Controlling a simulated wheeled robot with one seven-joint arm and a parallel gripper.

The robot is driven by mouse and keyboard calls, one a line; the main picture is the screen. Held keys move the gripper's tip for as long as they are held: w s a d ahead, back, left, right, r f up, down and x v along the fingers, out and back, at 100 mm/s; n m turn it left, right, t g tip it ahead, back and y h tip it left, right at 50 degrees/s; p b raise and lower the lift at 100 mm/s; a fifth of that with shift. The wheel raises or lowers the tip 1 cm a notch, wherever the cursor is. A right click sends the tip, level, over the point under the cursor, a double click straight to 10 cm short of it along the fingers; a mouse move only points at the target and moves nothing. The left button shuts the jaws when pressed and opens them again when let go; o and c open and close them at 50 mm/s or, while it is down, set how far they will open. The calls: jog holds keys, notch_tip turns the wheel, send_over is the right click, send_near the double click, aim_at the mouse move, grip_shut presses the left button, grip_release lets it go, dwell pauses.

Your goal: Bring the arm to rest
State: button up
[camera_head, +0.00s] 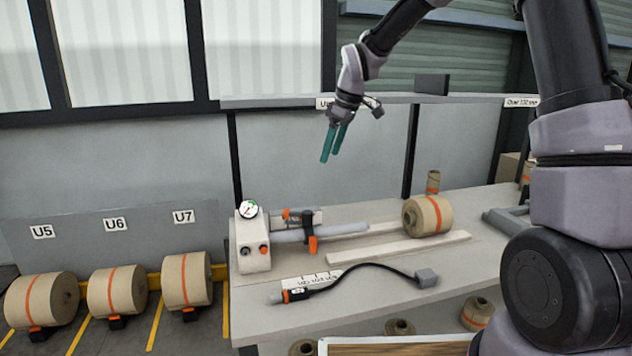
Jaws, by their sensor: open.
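My gripper (335,142) is in the air above the workbench (390,303), its teal fingers pointing down and slightly left. The fingers are a little apart, with nothing between them. My arm reaches in from the right, bent high over the bench. Below the gripper, apart from it, a white unit with a round gauge (249,208) and a grey shaft (340,231) sits on the bench.
A kraft roll with an orange band (427,216) lies on the bench beside pale rails (400,248). A black cable tool (300,294) lies in front. A shelf (270,101) runs behind the gripper. Several floor rolls (117,290) stand at left under labels.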

jog(key=s+d+r+m+t+h, duration=0.1)
jog(key=s+d+r+m+t, duration=0.1)
jog(key=s+d+r+m, duration=0.45)
jog(key=s+d+r+m+t, duration=0.1)
jog(key=s+d+r+m, duration=0.2)
jog(key=s, duration=0.7)
jog(key=s+d+r+m+t, duration=0.2)
jog(key=s+d+m, duration=0.5)
jog(key=s+d, duration=0.3)
jog(key=shift+s+d+r, duration=0.3)
jog(key=shift+d+r, duration=0.1)
jog(key=shift+d, duration=0.45)
